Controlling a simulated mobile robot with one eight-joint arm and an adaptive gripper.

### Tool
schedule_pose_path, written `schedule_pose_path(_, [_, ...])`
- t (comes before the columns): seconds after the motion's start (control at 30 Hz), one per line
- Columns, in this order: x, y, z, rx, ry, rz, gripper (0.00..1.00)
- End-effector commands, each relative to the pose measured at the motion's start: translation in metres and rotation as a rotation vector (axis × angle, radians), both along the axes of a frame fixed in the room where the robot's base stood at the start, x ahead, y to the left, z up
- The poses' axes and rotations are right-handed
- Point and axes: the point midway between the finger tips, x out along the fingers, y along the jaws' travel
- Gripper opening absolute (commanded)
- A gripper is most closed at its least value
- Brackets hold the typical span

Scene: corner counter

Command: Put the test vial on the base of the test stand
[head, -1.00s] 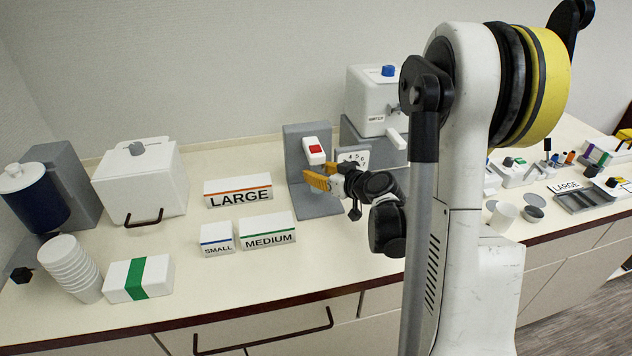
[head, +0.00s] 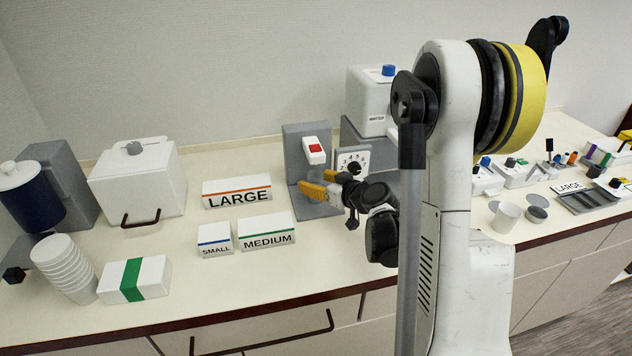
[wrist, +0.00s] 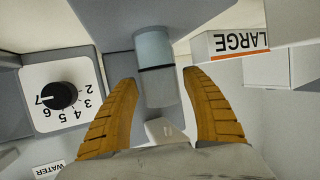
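The test vial (wrist: 153,50) is a short clear cylinder with pale blue content and a dark line around it. It appears upright on the grey base (head: 319,208) of the test stand (head: 293,153), below the red switch (head: 315,149). The wrist view is upside down. My gripper (wrist: 159,78) has its two orange fingers spread on either side of the vial, with a visible gap on each side. In the head view my gripper (head: 312,181) is low over the base, and its fingers mostly hide the vial.
A dial panel (head: 344,170) stands close to the right of my gripper. LARGE (head: 237,197), MEDIUM (head: 267,239) and SMALL (head: 215,249) boxes stand to the left. The white WATER dispenser (head: 372,97) is behind. The counter in front of the stand is clear.

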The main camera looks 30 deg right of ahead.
Motion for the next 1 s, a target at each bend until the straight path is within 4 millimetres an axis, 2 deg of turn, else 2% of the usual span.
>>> schedule_pose_path(0.23, [0.0,0.0,0.005,0.0,0.0,0.0,0.57])
schedule_pose_path(0.37, [-0.02,-0.004,0.012,0.0,0.001,-0.003,0.57])
schedule_pose_path(0.7, [-0.09,-0.011,0.037,0.0,0.0,-0.003,0.57])
schedule_pose_path(0.9, [-0.109,-0.011,0.044,0.002,0.003,0.0,0.57])
schedule_pose_path(1.0, [-0.111,0.003,0.048,0.014,0.037,0.017,0.57])
